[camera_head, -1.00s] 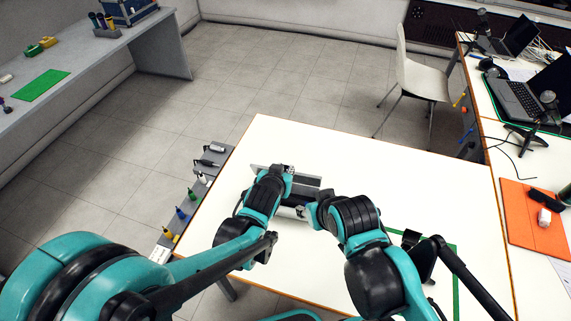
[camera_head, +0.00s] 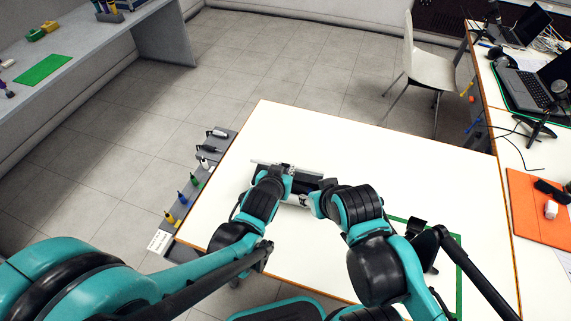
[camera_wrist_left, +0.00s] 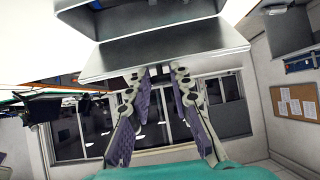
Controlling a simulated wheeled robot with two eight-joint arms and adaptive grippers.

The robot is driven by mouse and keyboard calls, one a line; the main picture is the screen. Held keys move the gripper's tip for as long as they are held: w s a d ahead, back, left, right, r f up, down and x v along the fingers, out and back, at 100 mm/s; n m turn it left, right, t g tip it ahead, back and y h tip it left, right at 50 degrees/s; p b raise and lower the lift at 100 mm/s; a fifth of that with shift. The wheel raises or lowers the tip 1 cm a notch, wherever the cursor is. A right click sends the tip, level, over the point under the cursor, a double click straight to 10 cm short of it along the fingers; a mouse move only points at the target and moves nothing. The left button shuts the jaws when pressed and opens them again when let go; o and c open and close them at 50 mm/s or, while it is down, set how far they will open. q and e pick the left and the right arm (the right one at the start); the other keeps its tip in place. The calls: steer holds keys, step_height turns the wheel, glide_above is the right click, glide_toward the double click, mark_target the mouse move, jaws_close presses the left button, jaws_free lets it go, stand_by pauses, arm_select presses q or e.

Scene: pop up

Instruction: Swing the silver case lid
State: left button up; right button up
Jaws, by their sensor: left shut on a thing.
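The silver case (camera_head: 306,183) lies on the white table, its dark inside partly showing between my two grippers. Its silver lid (camera_head: 257,162) stands raised and shows almost edge-on as a thin strip. In the left wrist view the lid (camera_wrist_left: 165,52) is a wide silver panel just beyond the fingers. My left gripper (camera_head: 287,171) is shut on the lid's edge; its fingers also show in the left wrist view (camera_wrist_left: 159,72). My right gripper (camera_head: 308,202) is at the case's near right side; its fingertips are mostly hidden by its own arm.
Several small tools and bottles stand on a grey rack (camera_head: 201,172) along the table's left edge. A green-edged frame (camera_head: 459,275) lies at the right front. The white table (camera_head: 400,170) is clear behind and right of the case. A white chair (camera_head: 428,66) stands beyond.

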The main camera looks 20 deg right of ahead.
arm_select(q)
steer(key=shift+s+f, duration=0.1)
steer(key=shift+s+a+f+b, duration=0.3)
steer(key=shift+s+f+b, duration=0.25)
steer(key=shift+s+a+f+b, duration=0.3)
steer(key=shift+s+f+b, duration=0.2)
steer(key=shift+f, duration=0.05)
steer(key=f, duration=0.1)
steer(key=s+f+b, duration=0.1)
steer(key=f+b, duration=0.1)
steer(key=shift+s+a, duration=0.25)
steer(key=shift+a, duration=0.15)
steer(key=shift+s+a+f, duration=0.1)
steer(key=shift+s+f, duration=0.1)
steer(key=shift+f, duration=0.7)
steer(key=shift+s+a+f, duration=0.1)
steer(key=shift+s+f, duration=0.05)
steer(key=shift+f, duration=0.7)
